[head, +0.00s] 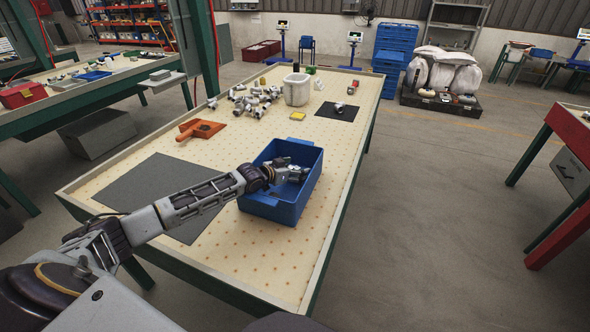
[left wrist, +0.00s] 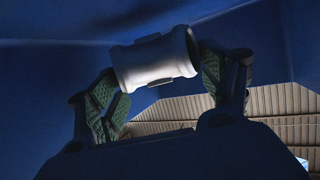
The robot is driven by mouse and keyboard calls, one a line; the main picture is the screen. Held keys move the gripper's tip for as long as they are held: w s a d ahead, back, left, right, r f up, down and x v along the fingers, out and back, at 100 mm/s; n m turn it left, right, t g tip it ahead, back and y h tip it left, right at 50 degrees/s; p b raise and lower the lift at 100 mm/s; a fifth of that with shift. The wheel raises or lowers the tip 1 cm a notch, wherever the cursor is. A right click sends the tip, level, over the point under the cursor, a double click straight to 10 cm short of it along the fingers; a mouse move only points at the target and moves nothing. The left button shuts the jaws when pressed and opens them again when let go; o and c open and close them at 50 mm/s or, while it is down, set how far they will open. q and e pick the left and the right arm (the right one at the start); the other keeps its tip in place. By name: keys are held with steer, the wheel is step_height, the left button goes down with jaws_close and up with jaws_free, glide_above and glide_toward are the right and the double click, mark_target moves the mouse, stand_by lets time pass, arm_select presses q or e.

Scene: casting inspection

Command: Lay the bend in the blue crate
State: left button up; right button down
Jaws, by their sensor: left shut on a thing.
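The blue crate (head: 268,208) stands on the pale dotted table. My left arm reaches over its left wall, and my left gripper (head: 287,173) is down inside it. In the left wrist view, the green-padded fingers of my left gripper (left wrist: 157,80) are shut on the bend (left wrist: 152,62), a pale grey pipe fitting with collared ends. It lies slightly tilted across the fingers, with dark blue crate walls around it. Whether it touches the crate floor cannot be told. My right gripper is not in view.
Several loose fittings (head: 252,100) lie in a heap beyond the crate, near a white bin (head: 297,89). An orange dustpan (head: 201,129) lies left of them. A yellow block (head: 297,116) lies behind the crate. A dark mat (head: 338,111) holds one fitting. A grey mat (head: 150,187) lies left.

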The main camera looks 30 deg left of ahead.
arm_select(q)
steer(key=o, duration=1.4)
steer(key=shift+f, duration=0.1)
